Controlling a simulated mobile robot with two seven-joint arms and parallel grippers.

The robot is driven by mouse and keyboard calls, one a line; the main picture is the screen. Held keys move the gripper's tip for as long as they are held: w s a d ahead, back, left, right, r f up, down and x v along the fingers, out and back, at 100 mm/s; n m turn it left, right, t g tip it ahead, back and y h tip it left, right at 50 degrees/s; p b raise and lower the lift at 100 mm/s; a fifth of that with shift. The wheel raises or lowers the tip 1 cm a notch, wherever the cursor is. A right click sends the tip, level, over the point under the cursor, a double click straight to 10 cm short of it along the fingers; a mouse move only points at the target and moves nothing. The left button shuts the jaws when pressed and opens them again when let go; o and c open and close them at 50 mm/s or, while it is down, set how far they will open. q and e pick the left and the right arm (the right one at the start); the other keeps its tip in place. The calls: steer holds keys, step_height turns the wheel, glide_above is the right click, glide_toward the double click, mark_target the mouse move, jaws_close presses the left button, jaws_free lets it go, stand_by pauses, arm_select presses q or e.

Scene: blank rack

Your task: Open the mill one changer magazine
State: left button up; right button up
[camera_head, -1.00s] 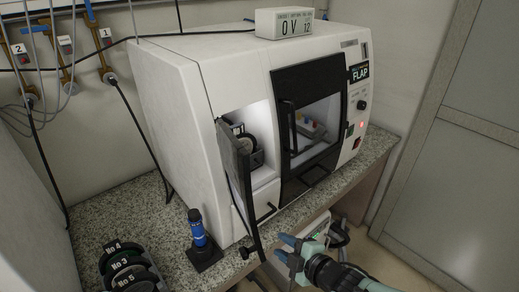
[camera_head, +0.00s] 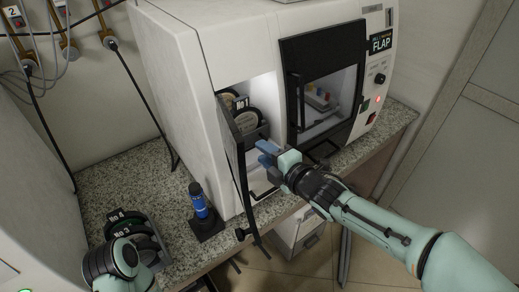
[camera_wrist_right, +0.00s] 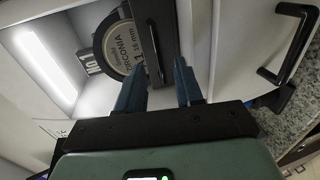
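The white mill (camera_head: 180,75) stands on a stone-topped bench. The black door (camera_head: 235,160) at its left front stands swung open. The lit compartment behind it holds the changer magazine (camera_head: 246,128) with discs. The wrist view shows a zirconia disc (camera_wrist_right: 124,45) beside a "No 1" label and a black bar (camera_wrist_right: 150,35) along it. My right gripper (camera_head: 264,150) is at the compartment's front, right of the open door. Its blue fingers (camera_wrist_right: 158,75) are apart, one on each side of the bar's near end. I cannot tell whether they touch it. My left gripper is out of view.
A black handle (camera_head: 262,194) is on the panel below the compartment. Right of it is the mill's black-framed window (camera_head: 322,90). A blue tool in a black stand (camera_head: 200,208) and a disc rack (camera_head: 136,232) stand on the bench. My left arm shows at the lower left.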

steer(key=shift+x, duration=1.55)
steer(key=shift+c, duration=0.3)
jaws_close()
